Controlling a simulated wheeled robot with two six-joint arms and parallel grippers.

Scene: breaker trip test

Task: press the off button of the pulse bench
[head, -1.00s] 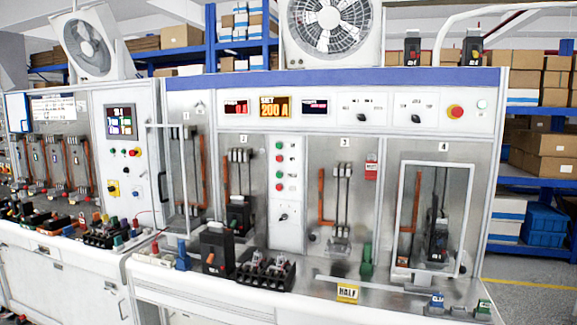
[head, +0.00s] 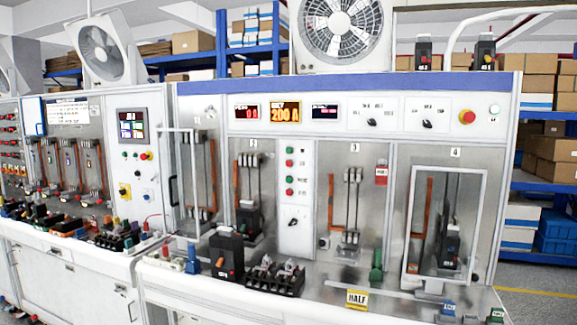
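The pulse bench (head: 350,85) stands in front of me, with a blue top strip and several numbered bays. Between bays 2 and 3 a white control panel (head: 294,236) carries a column of buttons. From the top they are a green button (head: 290,150), a red button (head: 290,163), another green button (head: 290,179) and another red button (head: 290,192). Their labels are too small to read, so I cannot tell which is the off button. A dark rotary switch (head: 293,223) sits below them. Neither of my grippers is in view.
A black breaker (head: 227,256) and a black contactor block (head: 273,278) stand on the front ledge, with a yellow HALF sign (head: 357,299) to the right. A framed door (head: 481,215) stands before bay 4. A red emergency knob (head: 467,117) is at upper right.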

